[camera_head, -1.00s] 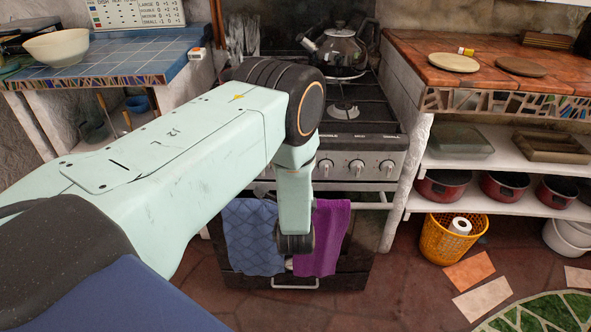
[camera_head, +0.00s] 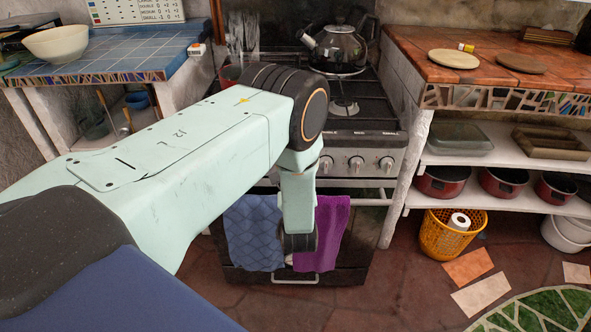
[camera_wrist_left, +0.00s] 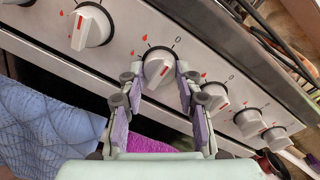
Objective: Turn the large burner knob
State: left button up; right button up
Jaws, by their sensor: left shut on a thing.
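In the left wrist view, my left gripper (camera_wrist_left: 160,80) has its two fingers on either side of a white burner knob (camera_wrist_left: 158,66) with a red mark, and is shut on it. A "0" and small red flame marks are printed on the panel around this knob. A knob to its upper left (camera_wrist_left: 91,25) and several to its lower right are free. In the head view, my left arm covers the gripper and the held knob. Knobs right of the arm show on the stove front (camera_head: 356,164). I cannot tell which knob is the large burner's. My right gripper is out of view.
A blue towel (camera_head: 252,232) and a purple towel (camera_head: 328,225) hang on the oven handle below the knobs. A kettle (camera_head: 340,48) stands at the back of the stove. A tiled counter (camera_head: 420,60) with shelves is on the right, a blue-tiled one (camera_head: 150,45) on the left.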

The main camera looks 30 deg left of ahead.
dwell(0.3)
pick_arm(q)
jog(key=o, duration=1.2)
jog(key=shift+c, duration=0.2)
jog(key=shift+s+d, duration=0.1)
jog(key=v, duration=1.1)
jog(key=shift+s, duration=0.35)
jog(key=shift+d, duration=0.15)
